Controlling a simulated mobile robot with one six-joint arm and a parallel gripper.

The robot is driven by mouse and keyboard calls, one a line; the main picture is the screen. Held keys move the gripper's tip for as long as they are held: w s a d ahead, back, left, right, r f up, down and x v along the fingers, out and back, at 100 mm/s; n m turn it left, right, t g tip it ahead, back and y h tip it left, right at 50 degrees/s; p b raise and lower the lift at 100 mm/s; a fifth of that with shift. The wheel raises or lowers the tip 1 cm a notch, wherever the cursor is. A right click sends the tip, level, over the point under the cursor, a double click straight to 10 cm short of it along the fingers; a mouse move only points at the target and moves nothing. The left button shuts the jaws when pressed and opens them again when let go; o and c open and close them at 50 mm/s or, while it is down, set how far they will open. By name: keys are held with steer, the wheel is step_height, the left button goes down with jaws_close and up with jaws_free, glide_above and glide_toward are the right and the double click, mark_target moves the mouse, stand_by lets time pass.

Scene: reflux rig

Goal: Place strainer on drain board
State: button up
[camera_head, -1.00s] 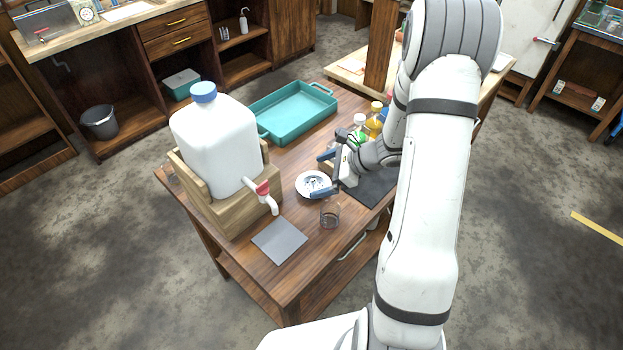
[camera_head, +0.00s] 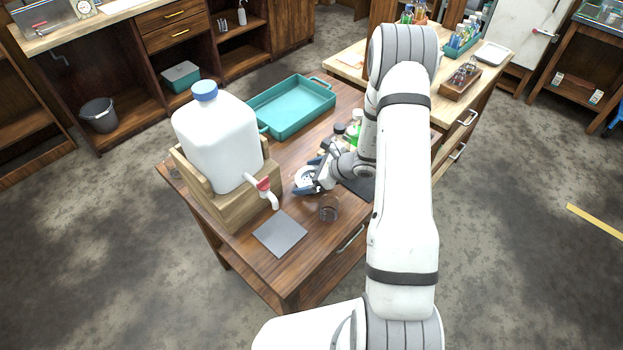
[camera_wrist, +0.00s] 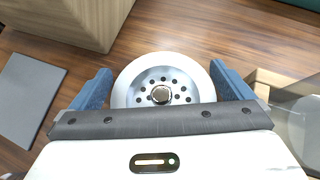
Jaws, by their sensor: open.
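The strainer (camera_wrist: 172,72) is a white round dish with a perforated metal centre and a small knob. It lies on the wooden table, and it also shows in the head view (camera_head: 303,178), partly hidden by my gripper (camera_head: 313,176). In the wrist view my gripper (camera_wrist: 162,84) is open, with one blue finger on each side of the strainer. I cannot tell if the fingers touch it. A flat grey square board (camera_head: 280,234), which may be the drain board, lies bare at the table's front left; it also shows in the wrist view (camera_wrist: 27,95).
A white jug (camera_head: 215,140) with a red-handled tap stands in a wooden cradle (camera_head: 232,208) left of the strainer. A small glass (camera_head: 330,208) stands in front of my gripper. A teal tray (camera_head: 292,108) lies behind. Bottles (camera_head: 353,130) and a dark mat (camera_head: 360,188) are on the right.

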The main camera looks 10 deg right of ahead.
steer(key=shift+c, duration=0.3)
steer(key=c, duration=0.7)
steer(key=shift+o, duration=0.2)
